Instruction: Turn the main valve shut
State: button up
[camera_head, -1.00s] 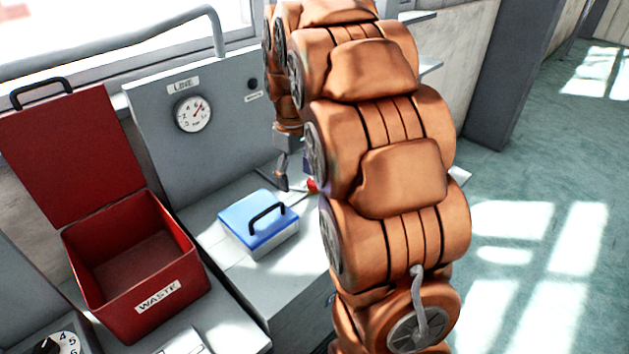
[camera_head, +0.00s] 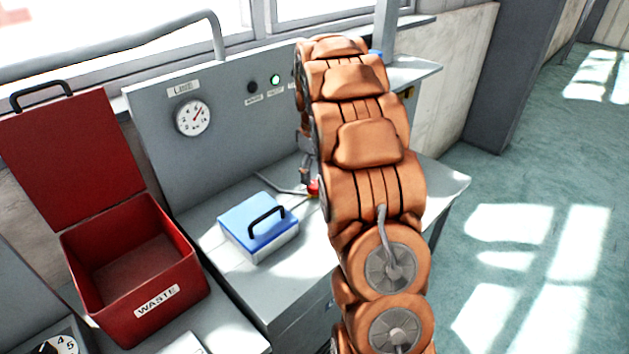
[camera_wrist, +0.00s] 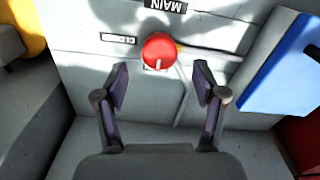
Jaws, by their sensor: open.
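The main valve (camera_wrist: 160,50) shows in the wrist view as a round red knob on the grey bench top, below an upside-down MAIN label (camera_wrist: 165,5). A short pale mark lies on its near side. In the head view the red knob (camera_head: 314,188) is partly hidden by my arm. My gripper (camera_wrist: 161,80) is open, its two fingers spread to either side of the picture's middle. The knob shows between and just beyond the fingertips, with no visible contact. In the head view my gripper (camera_head: 306,166) is mostly hidden behind my arm.
A blue-lidded box (camera_head: 258,222) with a black handle stands left of the valve. An open red WASTE bin (camera_head: 170,300) is farther left. A grey panel (camera_head: 225,130) with a LINE gauge (camera_head: 193,117) and a lit green lamp (camera_head: 275,80) rises behind.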

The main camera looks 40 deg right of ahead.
aim_at(314, 184)
jog(key=shift+f+p, duration=0.35)
jog(key=shift+f, duration=1.75)
jog(key=c, duration=1.1)
